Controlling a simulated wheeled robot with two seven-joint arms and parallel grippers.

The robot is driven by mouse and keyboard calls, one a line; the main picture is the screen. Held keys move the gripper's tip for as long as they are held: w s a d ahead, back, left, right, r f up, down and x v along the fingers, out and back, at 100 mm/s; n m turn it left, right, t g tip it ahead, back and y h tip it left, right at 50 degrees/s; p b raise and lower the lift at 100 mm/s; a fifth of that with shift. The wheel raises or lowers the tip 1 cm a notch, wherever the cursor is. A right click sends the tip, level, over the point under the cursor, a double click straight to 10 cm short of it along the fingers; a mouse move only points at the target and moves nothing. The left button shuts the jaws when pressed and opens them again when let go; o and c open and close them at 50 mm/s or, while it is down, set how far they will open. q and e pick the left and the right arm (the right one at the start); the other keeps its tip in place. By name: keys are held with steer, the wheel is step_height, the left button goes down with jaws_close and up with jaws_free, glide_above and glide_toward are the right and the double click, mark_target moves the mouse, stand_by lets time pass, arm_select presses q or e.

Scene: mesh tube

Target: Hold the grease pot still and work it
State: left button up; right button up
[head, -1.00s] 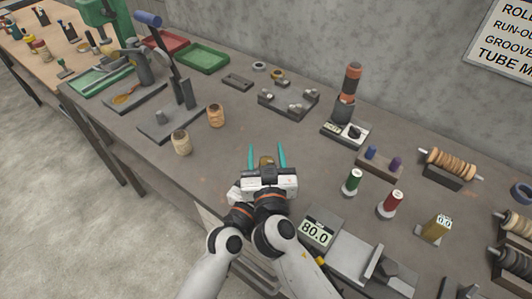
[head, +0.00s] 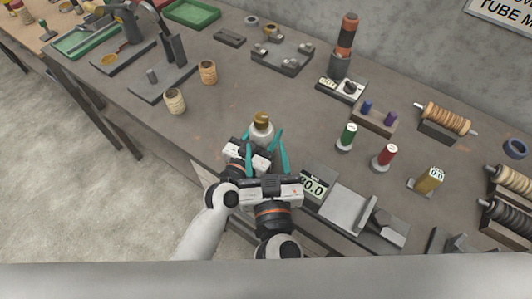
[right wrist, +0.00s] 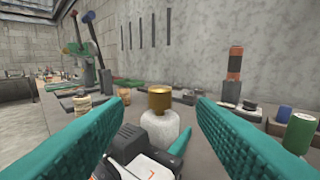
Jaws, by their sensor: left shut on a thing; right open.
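The grease pot is a pale rounded jar (head: 261,132) with a brass cap (head: 262,118) on top, standing upright near the table's front edge. My left gripper (head: 263,139) is shut on the jar, low on its body; the grip itself is partly hidden. My right gripper (head: 267,149) is open and empty, just nearer than the pot. In the right wrist view its two teal fingers spread on either side, with the brass cap (right wrist: 160,98) and white jar (right wrist: 160,127) ahead between them. The left gripper's body (right wrist: 135,152) shows below.
Two tan spools (head: 175,101) stand to the left.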

stand_by(0.3)
step_height(320, 180, up, 4)
steer(key=n+g+y, duration=0.1)
steer(key=n+y, duration=0.9)
steer(key=n, duration=0.1)
steer(key=n+g+y, duration=0.1)
steer(key=g+y, duration=0.4)
steer(key=g, duration=0.4)
glide_toward(254, 125)
step_height(254, 125, up, 3)
steer(key=d, duration=0.2)
steer(key=x, duration=1.2)
steer(key=shift+s+a+f, duration=0.15)
steer(key=shift+s, duration=0.25)
